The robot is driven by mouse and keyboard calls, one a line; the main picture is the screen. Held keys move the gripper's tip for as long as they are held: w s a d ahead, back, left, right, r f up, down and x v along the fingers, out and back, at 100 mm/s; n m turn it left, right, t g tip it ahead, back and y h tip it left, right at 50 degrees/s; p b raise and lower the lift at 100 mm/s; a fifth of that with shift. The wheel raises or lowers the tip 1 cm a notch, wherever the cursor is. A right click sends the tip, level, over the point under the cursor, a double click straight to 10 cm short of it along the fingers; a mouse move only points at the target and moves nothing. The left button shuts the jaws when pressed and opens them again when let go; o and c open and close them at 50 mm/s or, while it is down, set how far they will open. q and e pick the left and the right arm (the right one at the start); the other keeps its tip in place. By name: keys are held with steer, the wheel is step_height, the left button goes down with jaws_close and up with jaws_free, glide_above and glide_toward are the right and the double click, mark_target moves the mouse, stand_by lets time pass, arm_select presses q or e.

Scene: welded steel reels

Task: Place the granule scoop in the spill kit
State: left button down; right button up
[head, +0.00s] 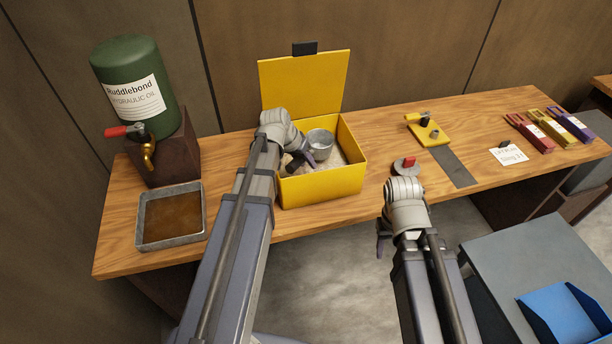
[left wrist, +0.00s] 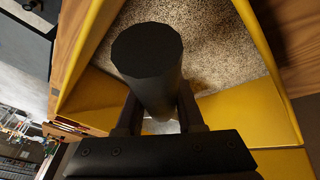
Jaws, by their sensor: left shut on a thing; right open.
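The spill kit (head: 325,186) is a yellow box on the bench, its lid (head: 305,82) standing open at the back. Pale speckled granules lie inside it and also show in the left wrist view (left wrist: 200,40). The granule scoop has a round grey metal cup (head: 320,143) and a dark cylindrical handle (left wrist: 148,65). My left gripper (head: 298,162) is shut on the handle, with the scoop within the box opening. I cannot tell whether the cup touches the granules. My right gripper (head: 382,238) is open and empty in front of the bench edge.
A green oil drum (head: 125,75) with a tap stands at the left, above a metal drip tray (head: 170,239) of brown oil. Right of the box are a red-handled grey disc (head: 404,166), a yellow plate (head: 430,134), a card and coloured tags. A blue bin (head: 565,315) sits lower right.

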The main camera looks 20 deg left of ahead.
arm_select(q)
steer(key=shift+f+b, duration=1.9)
steer(key=shift+b, duration=0.05)
steer(key=shift+r, duration=0.15)
